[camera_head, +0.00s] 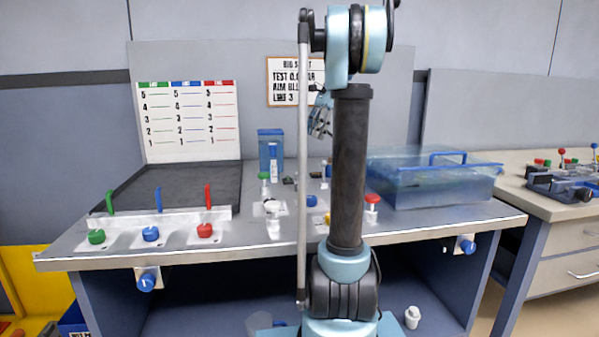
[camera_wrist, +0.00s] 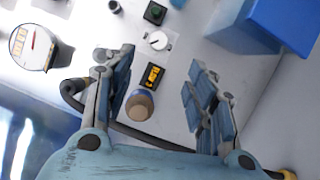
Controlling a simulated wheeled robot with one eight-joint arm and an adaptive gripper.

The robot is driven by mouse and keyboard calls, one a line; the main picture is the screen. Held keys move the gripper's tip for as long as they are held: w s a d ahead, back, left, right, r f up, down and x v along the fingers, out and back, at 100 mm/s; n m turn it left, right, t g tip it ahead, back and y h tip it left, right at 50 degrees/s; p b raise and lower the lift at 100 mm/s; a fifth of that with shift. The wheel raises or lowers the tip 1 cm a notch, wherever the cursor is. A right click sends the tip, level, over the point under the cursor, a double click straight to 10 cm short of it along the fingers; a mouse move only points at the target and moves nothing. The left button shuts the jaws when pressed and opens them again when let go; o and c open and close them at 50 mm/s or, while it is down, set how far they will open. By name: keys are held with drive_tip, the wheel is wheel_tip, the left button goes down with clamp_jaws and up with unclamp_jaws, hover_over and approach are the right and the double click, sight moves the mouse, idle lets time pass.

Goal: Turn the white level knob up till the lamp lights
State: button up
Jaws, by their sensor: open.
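My gripper (camera_head: 320,120) is raised over the back of the bench, in front of the wall sign. In the wrist view my gripper (camera_wrist: 165,95) is open, with its two fingers apart and nothing held. A small white round knob (camera_wrist: 157,41) with a dark pointer mark sits on the pale panel, beyond the fingertips and apart from them. A black square fitting with a green centre (camera_wrist: 155,12) is beside it; I cannot tell whether it is the lamp, and no glow shows. My arm hides part of the panel in the head view.
A round gauge (camera_wrist: 34,47) with a red needle, a yellow-on-black display (camera_wrist: 152,76) and a tan-topped round part (camera_wrist: 139,105) are near the knob. A clear tank (camera_head: 430,185) stands at right. Levers (camera_head: 158,200) line the left front.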

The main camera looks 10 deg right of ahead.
sight(299, 173)
drive_tip(key=x, duration=1.6)
drive_tip(key=shift+d+f, duration=0.1)
drive_tip(key=shift+d, duration=0.05)
drive_tip(key=shift+c, duration=0.6)
drive_tip(key=c, duration=0.9)
